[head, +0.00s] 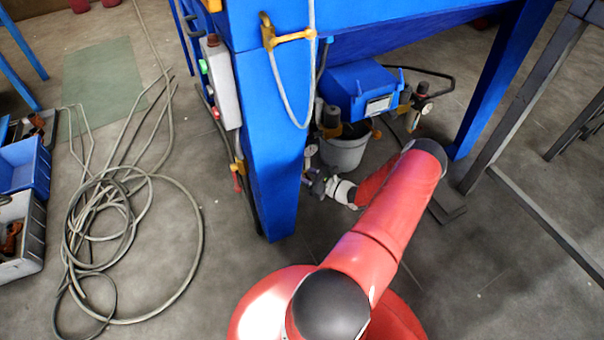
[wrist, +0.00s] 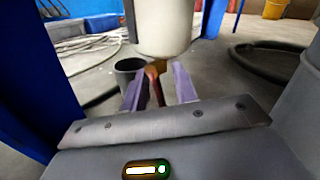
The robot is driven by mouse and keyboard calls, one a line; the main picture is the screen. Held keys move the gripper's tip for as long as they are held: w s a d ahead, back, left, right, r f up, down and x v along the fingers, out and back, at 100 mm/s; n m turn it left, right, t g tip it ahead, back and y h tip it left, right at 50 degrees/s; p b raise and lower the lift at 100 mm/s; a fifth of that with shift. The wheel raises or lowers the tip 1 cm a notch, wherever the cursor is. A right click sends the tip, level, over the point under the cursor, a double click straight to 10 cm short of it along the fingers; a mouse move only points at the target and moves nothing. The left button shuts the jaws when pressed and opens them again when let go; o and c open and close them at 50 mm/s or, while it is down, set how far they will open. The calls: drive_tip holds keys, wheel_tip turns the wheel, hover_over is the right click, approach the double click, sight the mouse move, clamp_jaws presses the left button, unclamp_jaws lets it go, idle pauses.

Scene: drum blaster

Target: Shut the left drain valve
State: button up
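In the wrist view, a white filter bowl (wrist: 162,25) hangs just above my gripper (wrist: 160,82), with a brass-coloured fitting (wrist: 158,66) partly showing under it. A small red-orange piece (wrist: 152,84), which looks like the left drain valve's handle, sits between my two pale fingers, nearer the left one. The fingers stand apart; I see no clear grip on it. In the head view, my gripper (head: 318,184) is low beneath the left filter unit (head: 330,122), beside the blue frame leg. The valve itself is hidden there.
A grey bucket (head: 345,150) stands just behind my gripper. The blue machine leg (head: 275,180) is close on its left. A second filter unit (head: 420,98) hangs farther right. Coiled hose (head: 130,235) and blue bins (head: 25,165) lie on the left floor.

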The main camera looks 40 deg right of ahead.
clamp_jaws()
drive_tip(key=shift+r, duration=0.1)
drive_tip(key=n+g+h+p, duration=0.1)
drive_tip(key=n+p, duration=0.1)
drive_tip(key=d+n+g+h+p, duration=0.1)
drive_tip(key=n+g+p, duration=0.1)
drive_tip(key=p, duration=0.1)
drive_tip(key=d+n+g+h+p, duration=0.1)
drive_tip(key=n+h+p, duration=0.1)
drive_tip(key=n, duration=0.1)
drive_tip(key=shift+s+r, duration=0.25)
drive_tip(key=shift+r, duration=0.05)
idle(0.4)
idle(0.6)
unclamp_jaws()
